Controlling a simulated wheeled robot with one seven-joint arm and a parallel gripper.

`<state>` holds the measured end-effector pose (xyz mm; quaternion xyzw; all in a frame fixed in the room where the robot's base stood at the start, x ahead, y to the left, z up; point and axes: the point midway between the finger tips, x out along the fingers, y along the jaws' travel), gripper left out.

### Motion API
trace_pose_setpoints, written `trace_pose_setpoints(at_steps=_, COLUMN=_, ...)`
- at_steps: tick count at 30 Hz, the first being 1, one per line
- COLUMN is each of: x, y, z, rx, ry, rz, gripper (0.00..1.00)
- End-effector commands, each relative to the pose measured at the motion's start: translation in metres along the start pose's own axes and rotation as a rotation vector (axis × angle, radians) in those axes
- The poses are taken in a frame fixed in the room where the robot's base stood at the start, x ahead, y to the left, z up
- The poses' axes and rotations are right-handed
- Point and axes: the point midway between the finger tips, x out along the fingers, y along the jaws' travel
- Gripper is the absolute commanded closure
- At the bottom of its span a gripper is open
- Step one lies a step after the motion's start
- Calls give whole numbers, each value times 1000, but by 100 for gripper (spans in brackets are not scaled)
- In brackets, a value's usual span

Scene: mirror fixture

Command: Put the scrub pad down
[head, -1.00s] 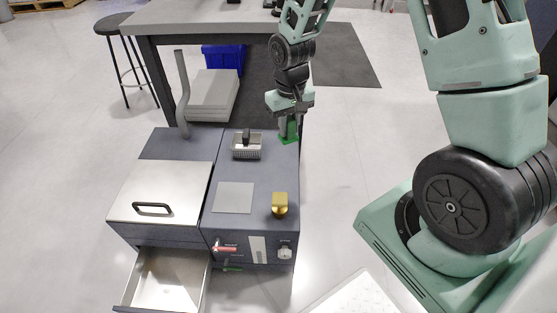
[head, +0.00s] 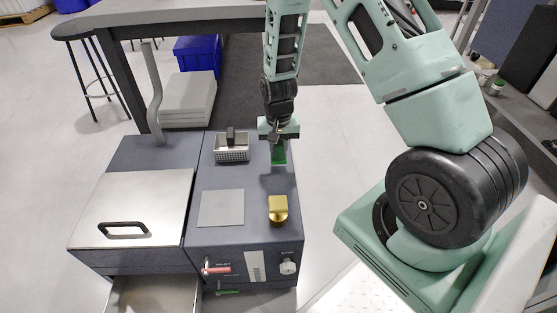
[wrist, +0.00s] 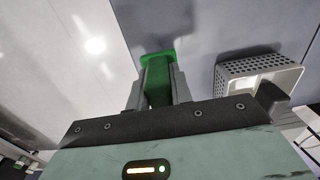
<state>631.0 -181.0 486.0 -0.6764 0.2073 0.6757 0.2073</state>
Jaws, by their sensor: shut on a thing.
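My gripper (head: 278,154) is shut on a green scrub pad (head: 279,157), near the back right of the fixture's top. In the wrist view the green pad (wrist: 159,82) sits between the two grey fingers and sticks out a little past their tips. The pad looks close above the dark top (head: 250,177). I cannot tell whether it touches it. A grey perforated basket (head: 232,156) with a dark block in it stands just left of my gripper. It also shows in the wrist view (wrist: 262,66).
A flat grey plate (head: 221,208) and a gold knob-like piece (head: 278,208) are on the top in front of my gripper. A silver lid with a black handle (head: 125,229) covers the left side. An open drawer (head: 155,295) juts out at the front. A grey bent pipe (head: 153,95) rises behind.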

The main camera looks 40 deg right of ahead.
Motion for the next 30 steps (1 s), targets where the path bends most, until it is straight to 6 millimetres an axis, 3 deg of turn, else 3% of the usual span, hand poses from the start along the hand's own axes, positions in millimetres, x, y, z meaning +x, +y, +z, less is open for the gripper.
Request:
trace_pose_setpoints(at_steps=6, x=32, y=0, z=1, rx=-1, ry=-3, rz=1, gripper=97)
trace_pose_setpoints(at_steps=18, x=36, y=0, z=0, rx=-1, ry=-1, rz=0, gripper=97)
trace_pose_setpoints(at_steps=19, x=37, y=0, z=0, rx=-1, ry=0, rz=0, gripper=76)
trace_pose_setpoints(at_steps=21, x=36, y=0, z=0, rx=-1, ry=0, rz=0, gripper=57)
trace_pose_setpoints(at_steps=30, x=34, y=0, z=0, rx=-1, ry=0, rz=0, gripper=57)
